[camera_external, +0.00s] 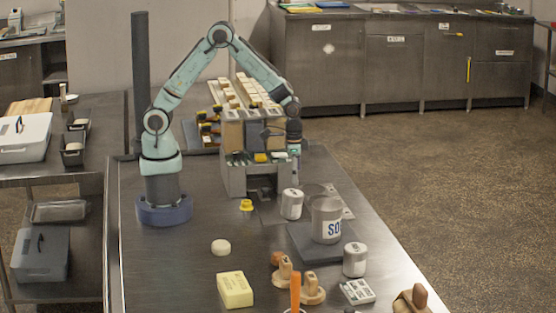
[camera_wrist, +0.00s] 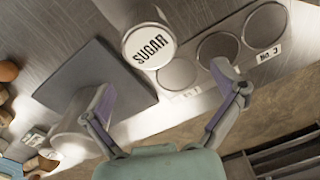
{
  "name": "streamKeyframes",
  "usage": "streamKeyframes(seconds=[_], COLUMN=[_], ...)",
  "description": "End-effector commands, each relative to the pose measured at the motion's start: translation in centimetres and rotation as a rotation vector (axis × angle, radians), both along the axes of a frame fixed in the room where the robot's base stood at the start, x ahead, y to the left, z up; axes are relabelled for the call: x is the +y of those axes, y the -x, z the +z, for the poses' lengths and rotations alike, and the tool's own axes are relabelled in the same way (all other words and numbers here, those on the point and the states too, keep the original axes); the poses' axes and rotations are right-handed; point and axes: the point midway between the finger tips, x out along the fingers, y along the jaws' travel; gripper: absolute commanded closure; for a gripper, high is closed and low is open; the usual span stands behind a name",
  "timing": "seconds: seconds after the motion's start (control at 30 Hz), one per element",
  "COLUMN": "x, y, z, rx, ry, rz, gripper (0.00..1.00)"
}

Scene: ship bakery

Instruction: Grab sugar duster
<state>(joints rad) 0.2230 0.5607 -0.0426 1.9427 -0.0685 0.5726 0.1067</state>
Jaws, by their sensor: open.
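In the wrist view, a pale canister (camera_wrist: 148,45) shows a round white top lettered SUGAR. This sugar duster appears to be the small white-and-grey canister (camera_external: 291,204) upright on the table in the outside view. My gripper (camera_wrist: 163,76) is open and empty, its two fingers spread wide. The duster top lies beyond the fingertips, roughly between them in the picture, and the fingers do not visibly touch it. In the outside view my gripper (camera_external: 283,140) hangs above and behind the duster, in front of the rack, and its fingers are hard to make out.
Another small canister (camera_external: 355,260) stands nearer the front. A plate with round recesses (camera_wrist: 218,46) lies beside the duster. A loaded rack (camera_external: 235,180) stands behind. Butter (camera_external: 235,290) is front left.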

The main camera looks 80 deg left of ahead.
Motion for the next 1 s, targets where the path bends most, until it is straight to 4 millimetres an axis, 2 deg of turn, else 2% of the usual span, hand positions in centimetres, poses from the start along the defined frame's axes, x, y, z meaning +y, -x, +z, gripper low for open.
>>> streamKeyframes(seconds=[0.03,0.13,0.5,0.67,0.87,0.9,0.97,1.0], x=[-0.2,-0.5,-0.5,-0.4,-0.4,-0.4,-0.4,-0.4], y=[0.7,1.3,1.4,1.3,1.3,1.3,1.3,1.3], z=[-1.3,-2.7,-7.9,-9.0,-9.0,-9.0,-9.0,-9.0], rx=[0.034,0.062,0.063,0.06,0.06,0.06,0.06,0.06], ry=[-0.008,-0.015,-0.016,-0.015,-0.015,-0.015,-0.015,-0.015], rz=[-0.01,-0.022,-0.025,-0.025,-0.025,-0.025,-0.025,-0.025], gripper=[0.05,0.05,0.05,0.05,0.05,0.09,0.27,0.4])
